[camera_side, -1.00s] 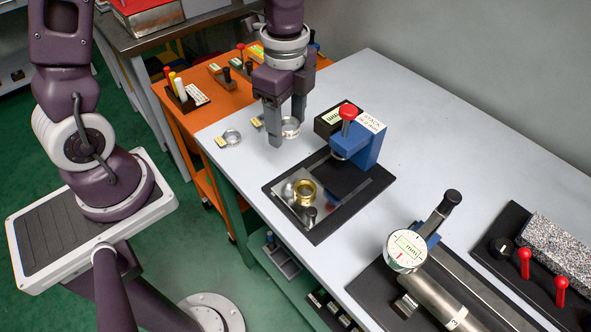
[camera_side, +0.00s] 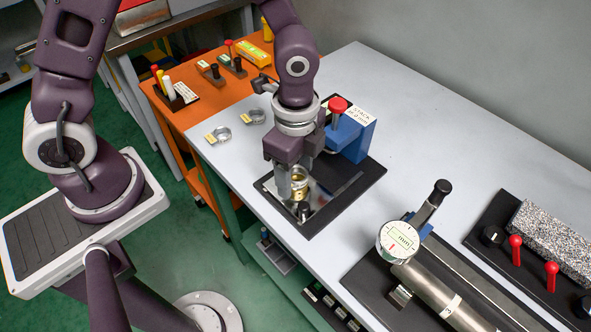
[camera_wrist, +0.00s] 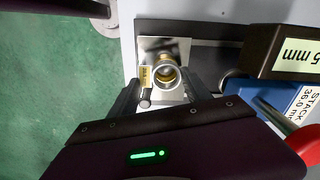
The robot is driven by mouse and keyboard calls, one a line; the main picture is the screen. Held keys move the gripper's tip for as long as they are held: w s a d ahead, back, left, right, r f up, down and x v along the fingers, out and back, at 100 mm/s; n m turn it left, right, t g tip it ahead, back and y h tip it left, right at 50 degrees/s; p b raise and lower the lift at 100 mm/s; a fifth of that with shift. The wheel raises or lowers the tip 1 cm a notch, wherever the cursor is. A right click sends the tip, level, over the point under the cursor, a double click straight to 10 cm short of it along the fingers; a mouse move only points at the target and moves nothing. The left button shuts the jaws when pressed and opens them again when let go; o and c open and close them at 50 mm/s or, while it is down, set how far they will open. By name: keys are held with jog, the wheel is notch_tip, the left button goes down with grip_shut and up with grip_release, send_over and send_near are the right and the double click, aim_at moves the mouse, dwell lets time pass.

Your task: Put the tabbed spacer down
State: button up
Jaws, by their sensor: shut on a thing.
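The tabbed spacer is a silver ring with a yellow tab, held in my gripper (camera_side: 289,181). In the wrist view the spacer (camera_wrist: 176,84) lies between the fingers, its tab (camera_wrist: 146,78) to the left. My gripper is shut on it, pointing down over the bright metal plate (camera_side: 322,212) of the black stacking fixture. A brass ring (camera_side: 299,186) is directly below the spacer, and brass shows through its opening in the wrist view. I cannot tell whether spacer and brass ring touch. Fingers hide part of both rings in the side view.
A blue block with a red knob (camera_side: 337,104) stands at the fixture's back, close to my wrist. Two tabbed rings (camera_side: 222,133) (camera_side: 256,116) lie on the table behind left. A dial gauge (camera_side: 398,239) on a pipe vise is at the right. The table's back right is clear.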

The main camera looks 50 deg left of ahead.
jog(key=shift+f, duration=0.1)
jog(key=shift+f, duration=0.25)
jog(key=o, duration=1.3)
notch_tip(320, 180, up, 13)
jog(key=s+a+r+n+t, duration=0.2)
jog(key=s+a+r+n, duration=0.1)
jog(key=s+n, duration=0.1)
jog(key=s+a+r+n+t, duration=0.1)
jog(key=s+a+r+n, duration=0.2)
jog(key=n, duration=0.3)
jog(key=s+a+r+n+t, duration=0.2)
jog(key=s+a+r+n, duration=0.1)
jog(key=s+a+n, duration=0.2)
jog(key=shift+s+a+r+t, duration=0.1)
jog(key=shift+s+r+t, duration=0.15)
jog(key=shift+s, duration=0.25)
